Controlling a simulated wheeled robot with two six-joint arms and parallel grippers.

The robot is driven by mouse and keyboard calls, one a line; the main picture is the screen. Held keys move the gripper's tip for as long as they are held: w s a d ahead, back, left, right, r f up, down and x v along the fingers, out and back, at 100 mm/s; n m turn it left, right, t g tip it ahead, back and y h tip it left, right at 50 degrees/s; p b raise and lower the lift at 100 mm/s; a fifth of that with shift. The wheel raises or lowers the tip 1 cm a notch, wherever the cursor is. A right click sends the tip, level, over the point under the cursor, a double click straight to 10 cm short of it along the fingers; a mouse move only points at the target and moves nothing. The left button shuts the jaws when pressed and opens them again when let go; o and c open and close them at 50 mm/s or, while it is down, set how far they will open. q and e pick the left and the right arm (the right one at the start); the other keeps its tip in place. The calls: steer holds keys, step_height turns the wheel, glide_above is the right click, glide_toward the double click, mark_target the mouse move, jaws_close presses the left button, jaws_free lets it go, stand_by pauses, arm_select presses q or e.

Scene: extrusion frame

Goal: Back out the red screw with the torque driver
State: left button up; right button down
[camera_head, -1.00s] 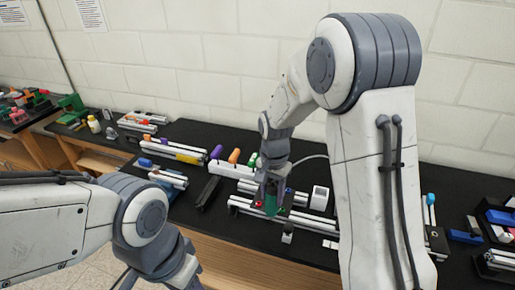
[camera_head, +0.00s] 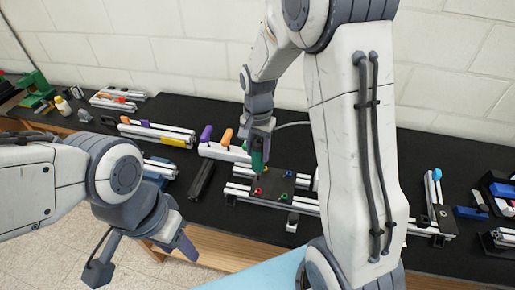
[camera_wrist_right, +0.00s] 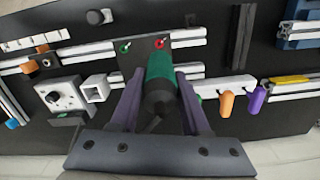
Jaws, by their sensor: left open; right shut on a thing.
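My right gripper (camera_head: 258,150) is shut on the torque driver (camera_head: 258,162), which has a green body. The driver also shows in the right wrist view (camera_wrist_right: 160,72), between the two purple-grey fingers. The red screw (camera_head: 258,190) sits on a dark plate (camera_head: 272,183) across the aluminium extrusion frame. In the right wrist view the red screw (camera_wrist_right: 160,43) shows just past the driver. The driver is above the plate; its tip is hidden or too thin to tell whether it touches the screw. My left gripper (camera_head: 145,258) is open and empty, in front of the bench.
Purple (camera_head: 206,133) and orange (camera_head: 227,137) handled tools stand in a white rack left of the frame. More extrusions lie to both sides.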

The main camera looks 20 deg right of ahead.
mark_target(258, 160)
step_height(258, 160, down, 5)
steer(key=b, duration=0.3)
steer(key=shift+s, duration=0.1)
steer(key=shift+f+b, duration=0.35)
stand_by(0.5)
steer(key=shift+f, duration=0.6)
stand_by(0.8)
steer(key=shift+s+f, duration=0.1)
steer(key=shift+s, duration=0.1)
stand_by(1.4)
steer(key=shift+w+r+p, duration=0.15)
steer(key=shift+r+p, duration=1.4)
steer(key=shift+r, duration=0.15)
steer(key=shift+r, duration=0.1)
